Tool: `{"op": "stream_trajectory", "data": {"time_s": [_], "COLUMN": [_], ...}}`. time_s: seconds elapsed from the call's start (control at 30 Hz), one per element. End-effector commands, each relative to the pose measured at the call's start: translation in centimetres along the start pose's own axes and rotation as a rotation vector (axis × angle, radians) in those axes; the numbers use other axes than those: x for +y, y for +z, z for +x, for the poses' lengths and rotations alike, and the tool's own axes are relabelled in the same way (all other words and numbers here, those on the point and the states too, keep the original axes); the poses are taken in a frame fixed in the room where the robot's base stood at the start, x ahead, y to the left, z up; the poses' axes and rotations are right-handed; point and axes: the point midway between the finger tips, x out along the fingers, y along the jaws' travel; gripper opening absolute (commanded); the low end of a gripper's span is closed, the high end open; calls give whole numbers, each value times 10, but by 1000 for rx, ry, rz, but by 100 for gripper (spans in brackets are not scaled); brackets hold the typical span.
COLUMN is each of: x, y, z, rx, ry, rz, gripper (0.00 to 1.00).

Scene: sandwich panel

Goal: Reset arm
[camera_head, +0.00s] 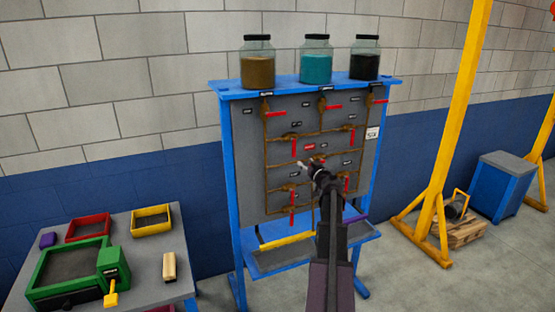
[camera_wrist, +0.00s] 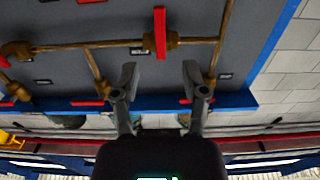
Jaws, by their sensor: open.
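My arm reaches up in front of a grey valve panel (camera_head: 245,135) in a blue frame in the head view. My gripper (camera_head: 313,163) is in front of the middle of the panel. In the wrist view my gripper (camera_wrist: 160,75) has its two fingers spread apart with nothing between them. A red valve handle (camera_wrist: 160,32) on a copper pipe (camera_wrist: 110,44) lies beyond the gap between the fingers. I cannot tell how far the fingertips are from the panel.
Jars of brown (camera_head: 258,66), teal (camera_head: 316,62) and black (camera_head: 364,62) contents stand on the panel's top shelf. A grey table (camera_head: 150,233) with coloured trays is at the left. A yellow frame (camera_head: 459,120) and blue cabinet (camera_head: 499,190) stand at the right, with open floor in front.

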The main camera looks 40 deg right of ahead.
Motion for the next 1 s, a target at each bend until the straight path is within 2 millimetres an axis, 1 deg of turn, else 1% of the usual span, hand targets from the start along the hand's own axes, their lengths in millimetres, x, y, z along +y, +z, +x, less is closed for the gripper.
{"op": "stream_trajectory", "data": {"time_s": [0.3,0.37,0.47,0.57,0.67,0.77,0.8,0.87,0.9,0.97,1.0], "x": [-2,-7,-24,-53,-94,-144,-165,-196,-215,-244,-263], "y": [0,1,3,7,14,23,27,34,39,46,51], "z": [0,1,3,6,8,8,7,4,1,-4,-9], "rx": [-1,-5,-17,-42,-82,-138,-164,-207,-237,-284,-317], "ry": [-4,-12,-42,-93,-165,-251,-287,-339,-371,-418,-448], "rz": [0,1,6,11,22,32,37,44,48,54,57], "gripper": [57,57,57,57,57,57,57,57,57,57,57]}}
